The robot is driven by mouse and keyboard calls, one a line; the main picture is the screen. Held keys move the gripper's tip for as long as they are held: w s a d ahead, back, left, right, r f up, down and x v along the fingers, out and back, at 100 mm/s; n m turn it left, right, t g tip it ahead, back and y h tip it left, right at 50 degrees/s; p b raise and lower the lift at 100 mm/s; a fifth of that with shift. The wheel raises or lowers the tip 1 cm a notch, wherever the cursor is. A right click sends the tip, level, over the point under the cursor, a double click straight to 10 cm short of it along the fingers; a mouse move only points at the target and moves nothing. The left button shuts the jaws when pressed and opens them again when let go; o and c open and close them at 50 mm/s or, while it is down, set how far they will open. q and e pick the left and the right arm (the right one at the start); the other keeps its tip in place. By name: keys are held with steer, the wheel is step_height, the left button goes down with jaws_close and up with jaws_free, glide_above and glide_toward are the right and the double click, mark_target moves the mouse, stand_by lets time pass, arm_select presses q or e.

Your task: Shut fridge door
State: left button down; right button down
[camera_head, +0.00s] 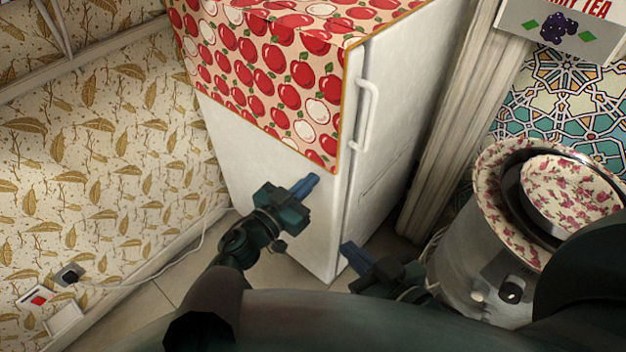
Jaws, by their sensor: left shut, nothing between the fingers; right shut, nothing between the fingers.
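The white fridge (275,190) stands upright in the middle of the head view. Its door (405,110) faces right and bears a white vertical handle (366,115). The door lies close along the fridge body, with a thin dark seam between them; I cannot tell whether it is fully closed. My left gripper (310,183) is shut and empty, in front of the fridge's side wall. My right gripper (347,249) is shut and empty, near the lower door edge. Whether either gripper touches the fridge is unclear.
A red apple-print cloth (275,60) drapes over the fridge top and side. A washing machine-like metal appliance with floral parts (490,275) stands at the right. A pale door frame (455,130) rises behind the door. A socket and cable (70,275) are on the left wall.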

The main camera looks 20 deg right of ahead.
arm_select(q)
steer(key=p+v, duration=0.1)
steer(key=v, duration=1)
steer(key=shift+w+a+p, duration=0.2)
steer(key=shift+p, duration=0.2)
arm_select(e)
steer(key=shift+w+a+f+g, duration=0.1)
steer(key=shift+a+f+g, duration=0.1)
steer(key=shift+a, duration=0.2)
steer(key=shift+a+f+g, duration=0.15)
steer(key=shift+a+g, duration=0.05)
steer(key=shift+a, duration=0.15)
